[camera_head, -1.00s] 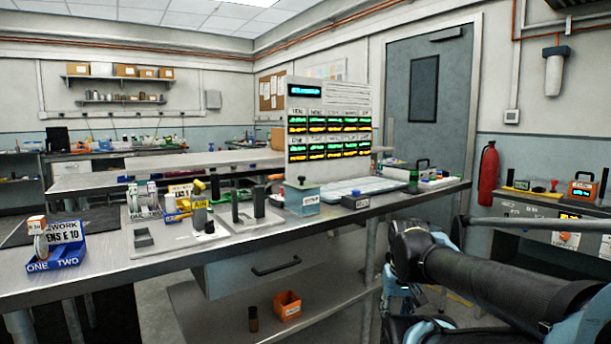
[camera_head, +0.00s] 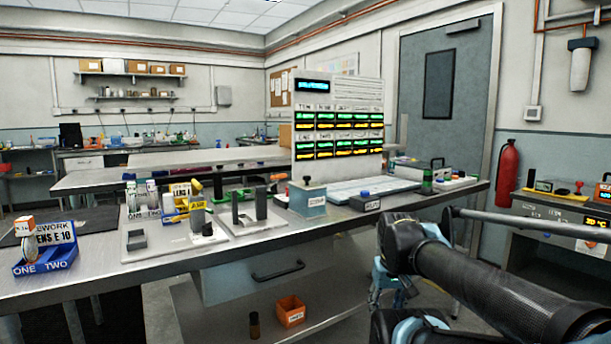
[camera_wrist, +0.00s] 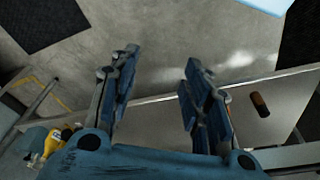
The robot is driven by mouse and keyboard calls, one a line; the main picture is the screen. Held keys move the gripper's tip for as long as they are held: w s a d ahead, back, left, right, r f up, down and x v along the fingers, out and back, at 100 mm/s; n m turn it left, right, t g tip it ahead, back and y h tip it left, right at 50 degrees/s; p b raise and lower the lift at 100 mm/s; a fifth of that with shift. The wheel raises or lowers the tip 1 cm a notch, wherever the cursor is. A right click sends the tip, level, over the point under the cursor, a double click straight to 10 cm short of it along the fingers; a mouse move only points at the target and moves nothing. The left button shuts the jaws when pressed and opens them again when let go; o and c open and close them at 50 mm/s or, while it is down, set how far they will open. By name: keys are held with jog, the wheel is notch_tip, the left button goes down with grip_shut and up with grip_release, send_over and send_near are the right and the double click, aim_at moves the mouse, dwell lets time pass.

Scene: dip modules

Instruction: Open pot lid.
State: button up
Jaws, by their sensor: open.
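A small blue-grey pot (camera_head: 308,202) with a label on its front stands on the steel workbench, just in front of the tall display panel. Its flat lid (camera_head: 307,186) has a dark knob on top, and the lid looks closed on it. In the wrist view my gripper (camera_wrist: 158,72) is open, with nothing between its two fingers. It hangs over the floor and a low shelf, away from the pot. The pot is not in the wrist view. In the head view my arm is at the lower right, and the gripper itself cannot be made out.
A dark labelled box (camera_head: 366,203) and a white tray (camera_head: 372,188) sit right of the pot. Fixture plates (camera_head: 165,236) and a blue holder (camera_head: 45,262) stand to the left. An orange bin (camera_head: 291,311) is on the shelf below. The bench's front edge lies between my arm and the pot.

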jog(key=w+a+r+n, duration=0.1)
jog(key=w+r+n, duration=0.1)
jog(key=w+r, duration=0.45)
jog(key=w+a+r+n, duration=0.2)
jog(key=w+r, duration=0.1)
jog(key=r, duration=0.6)
notch_tip(320, 180, up, 31)
jog(key=n+g, duration=0.2)
jog(key=n, duration=0.9)
send_over(307, 180)
jog(key=w, duration=0.2)
jog(key=f, duration=1.7)
jog(key=shift+s, duration=0.2)
jog(key=shift+c, duration=0.3)
jog(key=shift+r, duration=0.1)
grip_shut()
